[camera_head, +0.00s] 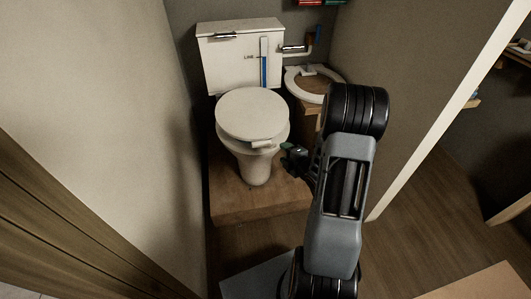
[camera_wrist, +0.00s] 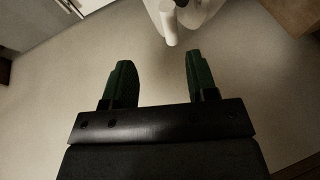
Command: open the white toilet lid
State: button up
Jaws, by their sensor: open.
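The white toilet (camera_head: 258,163) stands on a wooden platform against the back wall in the head view. Its oval lid (camera_head: 251,110) lies down flat over the bowl, with a small pale tab (camera_head: 262,143) at its front edge. My gripper (camera_head: 290,148) is just right of the bowl's front, near the tab, with its green fingertips toward the toilet. In the wrist view my gripper (camera_wrist: 158,68) has its two green fingers apart, with nothing between them. A white rounded piece (camera_wrist: 169,25) shows beyond the fingertips; I cannot tell whether it is the tab.
The tank (camera_head: 241,57) stands behind the lid, with a blue-and-white strip on its front. A loose-looking white toilet seat (camera_head: 295,86) lies on a wooden box at the right. Walls close in on both sides. The wooden platform (camera_head: 238,207) has bare room in front.

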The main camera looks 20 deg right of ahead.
aim_at(268, 144)
jog(key=shift+n+t+y, duration=0.3)
jog(key=shift+n+t, duration=0.2)
jog(key=shift+t, duration=0.1)
jog(key=f+x, duration=0.1)
jog(key=x, duration=0.3)
jog(key=b+x, duration=0.1)
jog(key=x, duration=0.4)
jog(key=f+x, duration=0.1)
jog(key=x, duration=0.3)
jog(key=shift+s+a+f+b, duration=0.1)
jog(key=shift+a+f+b, duration=0.05)
jog(key=shift+f+b, duration=0.2)
grip_shut()
